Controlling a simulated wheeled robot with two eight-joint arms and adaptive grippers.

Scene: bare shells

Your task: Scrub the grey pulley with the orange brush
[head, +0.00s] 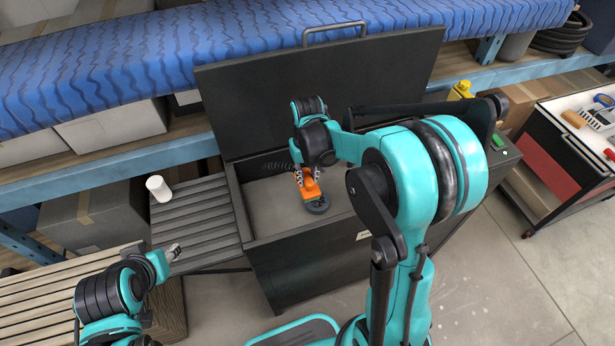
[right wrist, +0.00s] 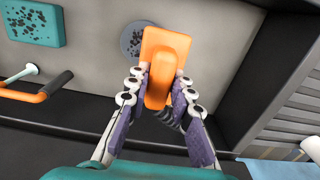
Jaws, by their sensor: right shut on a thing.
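My right gripper (head: 307,176) is shut on the orange brush (head: 312,189) inside an open dark tub (head: 260,205). In the right wrist view the fingers (right wrist: 160,98) grip both sides of the brush's raised orange handle (right wrist: 159,85). The grey pulley (head: 319,208) is a round disc on the tub floor, just under and beyond the brush. It also shows in the right wrist view (right wrist: 131,37), partly hidden by the brush. I cannot tell whether the brush touches it. My left gripper (head: 172,251) hangs at the lower left, away from the tub, too small to read.
The tub's raised lid (head: 320,90) stands behind my right arm. A slatted grey side shelf (head: 200,220) holds a white cylinder (head: 158,188). The right wrist view shows a spotted teal pad (right wrist: 36,22) and an orange-handled tool (right wrist: 45,91). A cart (head: 580,145) stands right.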

